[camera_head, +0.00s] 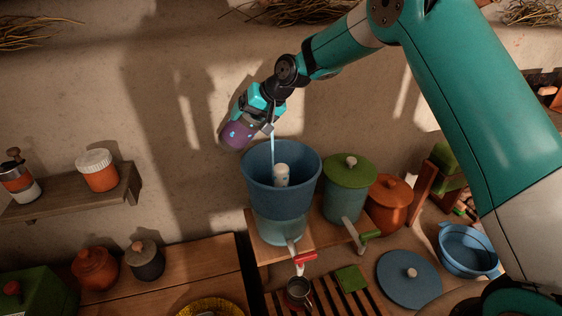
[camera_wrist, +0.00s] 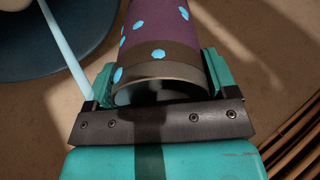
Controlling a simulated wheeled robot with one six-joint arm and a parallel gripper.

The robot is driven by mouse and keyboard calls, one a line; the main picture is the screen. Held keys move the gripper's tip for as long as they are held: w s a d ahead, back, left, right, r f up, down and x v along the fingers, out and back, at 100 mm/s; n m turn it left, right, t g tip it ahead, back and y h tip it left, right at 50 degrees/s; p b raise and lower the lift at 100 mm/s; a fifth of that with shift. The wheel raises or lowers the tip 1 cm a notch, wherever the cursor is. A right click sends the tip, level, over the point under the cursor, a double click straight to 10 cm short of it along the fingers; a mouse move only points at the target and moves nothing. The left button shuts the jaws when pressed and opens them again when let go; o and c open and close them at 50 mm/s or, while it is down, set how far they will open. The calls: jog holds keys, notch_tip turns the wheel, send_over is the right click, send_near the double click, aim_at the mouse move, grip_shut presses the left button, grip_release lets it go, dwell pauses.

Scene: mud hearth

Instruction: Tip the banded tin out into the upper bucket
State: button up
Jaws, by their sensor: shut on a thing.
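My gripper (camera_head: 262,112) is shut on a purple tin (camera_head: 237,134) with pale blue dots and a brown band. The tin is held tilted in the air, up and left of the upper bucket. The tin (camera_wrist: 155,50) also shows between the jaws in the wrist view, its near end a round rim with a dark inside. The upper bucket (camera_head: 270,196) is blue, wide and open, with a white knobbed piece standing inside. A thin pale blue streak runs from beside my gripper down into the bucket; it looks like a pour. The tin's contents are hidden.
The bucket stands on a paler blue vessel (camera_head: 280,230) with a red-handled tap, on a wooden stand. A green-lidded pot (camera_head: 349,172) and an orange pot (camera_head: 390,200) stand close on the right. A wall shelf (camera_head: 75,195) is at left. Space left of the bucket is clear.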

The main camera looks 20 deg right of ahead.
aim_at(255, 134)
jog(key=shift+s+d+f+t+y+b, duration=0.15)
jog(key=shift+d+f+t+y+b, duration=0.25)
jog(key=shift+y+b, duration=0.75)
jog(key=shift+s+f+t+y+b, duration=0.1)
jog(key=shift+f+t+y+b, duration=0.35)
jog(key=shift+f+b, duration=1.5)
jog(key=shift+s+d+f+m+t+y+b, duration=0.15)
jog(key=shift+t+y+b, duration=0.45)
jog(key=shift+b, duration=1.55)
jog(key=shift+d+f+m+t+y+b, duration=0.15)
jog(key=shift+t+y+b, duration=0.45)
jog(key=shift+b, duration=1.5)
jog(key=shift+s+d+f+t+y+b, duration=0.2)
jog(key=shift+d+y+b, duration=0.25)
jog(key=shift+b, duration=0.95)
jog(key=shift+s+d+f+t+y+b, duration=0.1)
jog(key=shift+s+d+f+y+b, duration=0.3)
jog(key=shift+b, duration=0.95)
jog(key=shift+d+r+y+b, duration=0.15)
jog(key=shift+r+y+b, duration=0.1)
jog(key=shift+b, duration=0.6)
